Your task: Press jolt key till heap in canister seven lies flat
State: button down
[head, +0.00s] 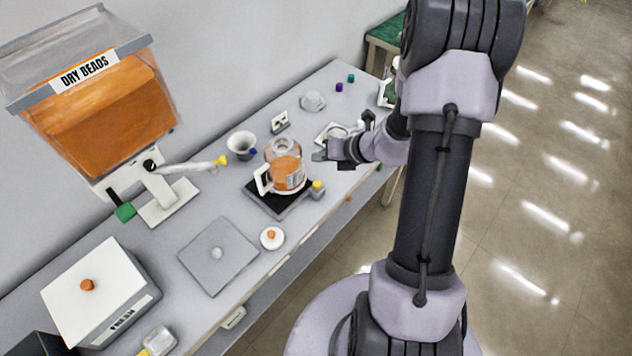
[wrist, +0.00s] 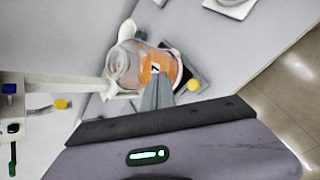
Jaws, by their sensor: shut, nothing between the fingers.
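A clear glass canister (head: 286,170) with a white handle holds orange beads and stands upright on a black-topped pad (head: 262,200). The canister also shows in the wrist view (wrist: 128,62), with a small label I cannot read clearly. The shape of the beads' top surface is hard to tell. A yellow-topped key (head: 318,186) sits on a grey block at the pad's right corner. My gripper (head: 318,156) is shut and empty, above and beyond the key, to the right of the canister. Its fingertips (wrist: 158,88) overlap the canister's lower part in the wrist view.
The dry beads hopper (head: 100,105) stands at left, with a yellow-tipped spout arm (head: 190,165). A white funnel cup (head: 241,145), a grey plate (head: 217,256), an orange-knobbed lid (head: 271,238) and a knobbed box (head: 90,290) share the bench. The bench's front edge is close to the pad.

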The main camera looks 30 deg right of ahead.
aim_at(320, 185)
jog(key=shift+f, duration=0.15)
notch_tip(320, 185, down, 8)
jog(key=b, duration=0.7)
jog(key=shift+a+f+b, duration=0.1)
jog(key=shift+f+b, duration=0.15)
jog(key=shift+b, duration=0.15)
dwell(1.2)
jog(key=shift+f+b, duration=0.35)
jog(key=shift+f, duration=0.05)
jog(key=shift+f+b, duration=0.6)
jog(key=shift+f, duration=0.1)
dwell(0.7)
jog(key=shift+r+p, duration=1.05)
jog(key=shift+r, duration=0.05)
